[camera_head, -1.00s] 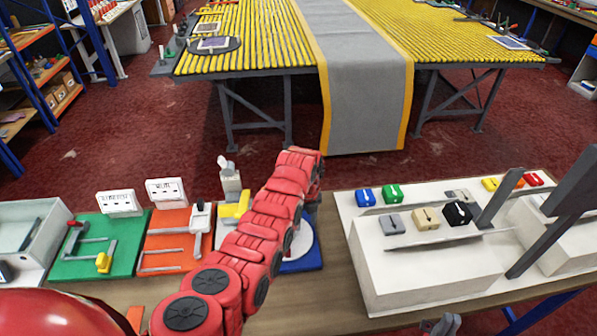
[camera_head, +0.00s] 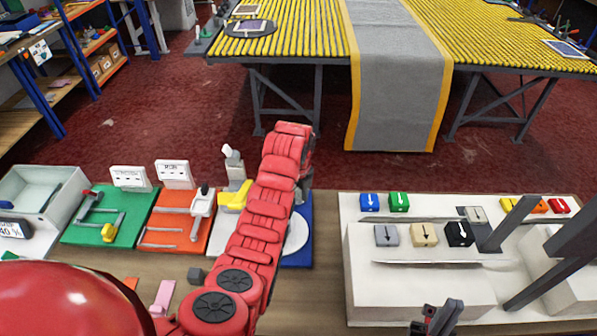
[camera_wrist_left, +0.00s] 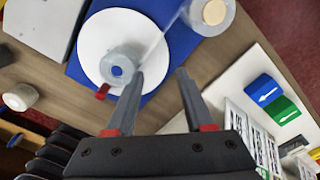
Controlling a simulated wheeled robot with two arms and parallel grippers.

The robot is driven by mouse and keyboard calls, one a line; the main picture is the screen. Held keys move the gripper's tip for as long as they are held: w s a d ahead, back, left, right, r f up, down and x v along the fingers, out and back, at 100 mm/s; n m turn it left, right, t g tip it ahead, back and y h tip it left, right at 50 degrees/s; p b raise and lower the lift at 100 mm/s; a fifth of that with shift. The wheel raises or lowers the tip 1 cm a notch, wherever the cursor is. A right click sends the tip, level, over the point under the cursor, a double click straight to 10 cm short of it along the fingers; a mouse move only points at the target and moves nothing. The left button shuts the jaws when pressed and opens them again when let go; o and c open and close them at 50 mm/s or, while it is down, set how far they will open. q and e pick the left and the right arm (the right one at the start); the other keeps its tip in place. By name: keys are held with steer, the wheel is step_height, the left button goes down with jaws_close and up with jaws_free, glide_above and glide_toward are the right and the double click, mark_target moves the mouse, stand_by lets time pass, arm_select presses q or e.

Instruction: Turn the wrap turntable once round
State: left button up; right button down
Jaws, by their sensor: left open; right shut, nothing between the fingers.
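The wrap turntable is a white disc (camera_head: 297,232) on a blue base (camera_head: 304,255), partly hidden behind my red left arm in the head view. In the left wrist view the disc (camera_wrist_left: 92,48) carries a pale round piece with a blue centre (camera_wrist_left: 118,69). A small red tab (camera_wrist_left: 103,91) shows at the disc's near edge. My left gripper (camera_wrist_left: 159,74) is open. One fingertip is over the disc beside the pale piece, the other over the base's edge; contact cannot be told. My right gripper (camera_head: 437,319) is shut and empty at the bottom of the head view, away from the turntable.
A whitish roll (camera_wrist_left: 212,14) stands beside the disc, with a translucent strip running toward the pale piece. Orange (camera_head: 172,222) and green (camera_head: 92,222) boards lie to the left. A white stand (camera_head: 420,280) with several coloured blocks is to the right.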

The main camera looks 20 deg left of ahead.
arm_select(q)
step_height(320, 180, up, 11)
steer(key=p, duration=0.5)
steer(key=shift+p, duration=0.3)
steer(key=shift+d+f, duration=0.1)
